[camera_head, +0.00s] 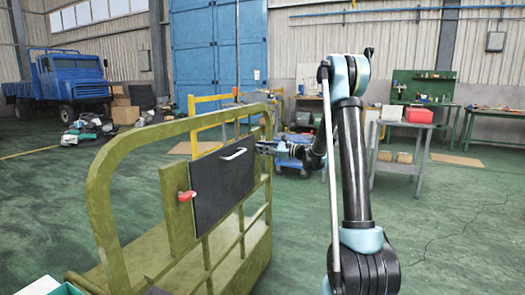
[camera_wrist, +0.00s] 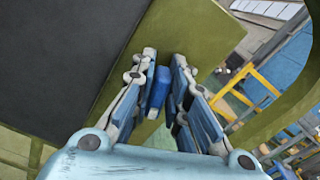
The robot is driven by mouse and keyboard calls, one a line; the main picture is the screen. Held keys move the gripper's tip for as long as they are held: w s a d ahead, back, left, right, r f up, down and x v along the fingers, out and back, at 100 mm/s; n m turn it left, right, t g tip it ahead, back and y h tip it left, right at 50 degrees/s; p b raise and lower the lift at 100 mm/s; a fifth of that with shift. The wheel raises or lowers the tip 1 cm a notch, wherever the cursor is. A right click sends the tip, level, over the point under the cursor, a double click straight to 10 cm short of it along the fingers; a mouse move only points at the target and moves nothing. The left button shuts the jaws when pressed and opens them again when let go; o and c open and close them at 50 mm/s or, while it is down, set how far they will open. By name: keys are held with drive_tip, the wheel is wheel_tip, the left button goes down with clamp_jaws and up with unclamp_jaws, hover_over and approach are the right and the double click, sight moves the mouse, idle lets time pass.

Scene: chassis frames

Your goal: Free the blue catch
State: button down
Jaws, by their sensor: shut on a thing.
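The blue catch (camera_wrist: 160,86) shows in the wrist view between the two fingers of my gripper (camera_wrist: 163,80), against the olive frame beside the dark panel's edge. My gripper is shut on it. In the head view my gripper (camera_head: 267,147) is at the right edge of the dark panel (camera_head: 222,188), near the light handle (camera_head: 233,154). The blue catch cannot be made out there. The panel stands upright on an olive-green railed frame (camera_head: 105,220) and appears closed. A red catch (camera_head: 187,195) sits at the panel's left edge.
Yellow rails (camera_head: 208,120) stand behind the frame. A grey table (camera_head: 412,128) with a red box (camera_head: 419,115) and a green workbench (camera_head: 490,112) stand at the right. A blue truck (camera_head: 68,78) is far left. The green floor at the right is clear.

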drive_tip(key=n, duration=0.3)
drive_tip(key=shift+f+n, duration=0.15)
drive_tip(key=shift+n, duration=0.15)
drive_tip(key=n, duration=0.3)
drive_tip(key=shift+s+f+n, duration=0.15)
drive_tip(key=shift+s+n, duration=0.05)
drive_tip(key=shift+n, duration=0.1)
drive_tip(key=n, duration=0.6)
drive_tip(key=shift+s+f, duration=0.15)
drive_tip(key=shift+f, duration=0.2)
drive_tip(key=shift+n, duration=0.4)
drive_tip(key=c, duration=1.6)
unclamp_jaws()
drive_tip(key=v, duration=1.2)
